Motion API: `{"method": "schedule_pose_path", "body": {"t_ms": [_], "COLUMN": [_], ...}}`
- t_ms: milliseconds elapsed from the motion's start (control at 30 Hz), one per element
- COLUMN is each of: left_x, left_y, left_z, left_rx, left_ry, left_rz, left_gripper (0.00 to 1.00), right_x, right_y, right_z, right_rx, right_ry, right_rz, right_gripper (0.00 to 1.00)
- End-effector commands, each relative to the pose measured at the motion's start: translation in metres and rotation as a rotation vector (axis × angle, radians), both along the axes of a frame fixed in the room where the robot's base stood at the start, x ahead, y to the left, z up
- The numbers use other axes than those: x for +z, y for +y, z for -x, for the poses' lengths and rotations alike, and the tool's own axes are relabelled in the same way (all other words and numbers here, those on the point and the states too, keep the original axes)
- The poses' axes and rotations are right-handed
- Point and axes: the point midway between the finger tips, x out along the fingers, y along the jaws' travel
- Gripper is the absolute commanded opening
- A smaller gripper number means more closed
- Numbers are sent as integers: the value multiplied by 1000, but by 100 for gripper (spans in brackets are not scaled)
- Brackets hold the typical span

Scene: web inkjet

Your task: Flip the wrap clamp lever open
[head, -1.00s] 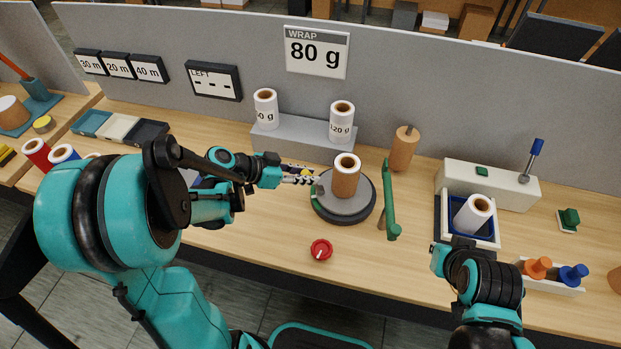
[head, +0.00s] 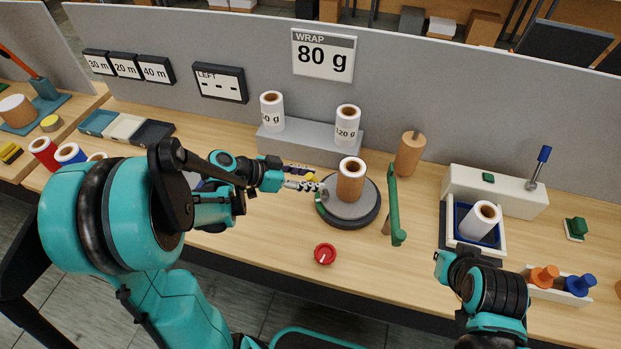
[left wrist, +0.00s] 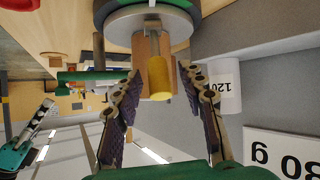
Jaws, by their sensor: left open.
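A yellow-tipped handle (left wrist: 159,78), which looks like the wrap clamp lever, shows in the left wrist view in front of a brown roll. It belongs with the round grey turntable (head: 352,211), which carries the brown-wrapped roll (head: 351,184). My left gripper (head: 318,186) reaches the turntable's left edge from the left. Its fingers in the left wrist view (left wrist: 160,70) are open, one on each side of the yellow handle; contact cannot be told. In the head view the handle is mostly hidden by the gripper. My right arm is at the lower right; its fingers are unclear.
A green upright arm (head: 395,205) stands right of the turntable. A red knob (head: 325,254) lies in front. White rolls (head: 272,111) stand on a grey block (head: 300,146) behind. A white box with a blue-handled lever (head: 540,165) is at the right.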

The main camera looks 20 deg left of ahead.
Motion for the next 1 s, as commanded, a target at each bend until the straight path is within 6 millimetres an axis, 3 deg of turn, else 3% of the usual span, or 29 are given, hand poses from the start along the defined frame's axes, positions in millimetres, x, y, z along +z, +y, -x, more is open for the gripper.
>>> {"method": "schedule_pose_path", "body": {"t_ms": [533,1000], "left_x": [53,61], "left_y": [70,80], "left_z": [52,60], "left_rx": [4,0], "left_ry": [0,0], "left_rz": [1,0], "left_gripper": [41,41], "right_x": [0,0], "right_y": [0,0], "right_z": [0,0], "right_rx": [0,0], "right_ry": [0,0], "right_rz": [0,0], "right_gripper": [0,0]}}
